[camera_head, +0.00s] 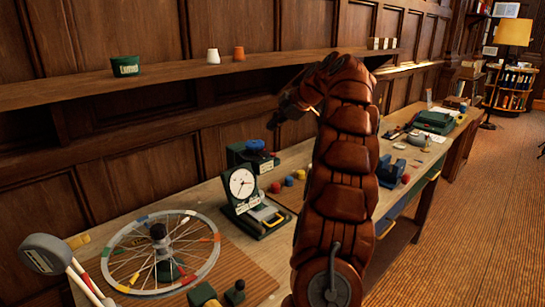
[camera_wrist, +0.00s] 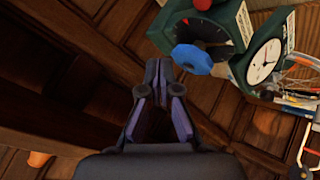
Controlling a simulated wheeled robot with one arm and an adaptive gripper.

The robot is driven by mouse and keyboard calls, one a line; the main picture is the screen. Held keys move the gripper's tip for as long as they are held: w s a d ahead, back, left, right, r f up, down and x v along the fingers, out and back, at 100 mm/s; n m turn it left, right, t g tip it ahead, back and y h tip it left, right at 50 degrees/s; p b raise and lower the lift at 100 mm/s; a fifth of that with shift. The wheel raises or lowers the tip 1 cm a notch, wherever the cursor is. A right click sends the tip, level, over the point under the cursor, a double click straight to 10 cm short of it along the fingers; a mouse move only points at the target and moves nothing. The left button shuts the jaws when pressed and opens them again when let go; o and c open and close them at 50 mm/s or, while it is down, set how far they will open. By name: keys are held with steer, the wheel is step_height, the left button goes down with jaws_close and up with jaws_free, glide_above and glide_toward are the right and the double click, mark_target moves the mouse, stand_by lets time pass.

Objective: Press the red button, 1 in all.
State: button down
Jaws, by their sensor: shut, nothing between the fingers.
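A small red round piece (camera_head: 275,187) shows in the head view on the bench, beside small blue (camera_head: 288,181) and yellowish-red pieces (camera_head: 299,174). A red round piece (camera_wrist: 203,4) is cut off at the top edge of the wrist view, by a dark green device. I cannot tell for sure which one is the red button. My gripper (camera_head: 275,122) is in the air above the bench, near the shelf. In the wrist view my gripper (camera_wrist: 159,72) is shut and empty, left of a blue knob (camera_wrist: 192,60) and apart from it.
The dark green device (camera_head: 240,156) carries the blue knob; a dial gauge (camera_head: 242,183) stands in front of it. A spoked wheel (camera_head: 160,252) lies at the left. A wall shelf (camera_head: 170,74) with small pots runs behind. My arm hides part of the bench.

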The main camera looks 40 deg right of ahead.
mark_target(274, 154)
steer(key=shift+f, duration=1.8)
step_height(274, 154, down, 3)
steer(key=b, duration=0.3)
steer(key=shift+b, duration=0.3)
steer(key=shift+f+b, duration=1.4)
steer(key=shift+b, duration=0.65)
stand_by(1.0)
steer(key=shift+r, duration=0.15)
stand_by(0.5)
steer(key=shift+r+p, duration=0.4)
steer(key=shift+r, duration=0.8)
steer(key=shift+r, duration=0.1)
steer(key=shift+r, duration=0.25)
steer(key=shift+r+p, duration=1.5)
steer(key=shift+r, duration=0.65)
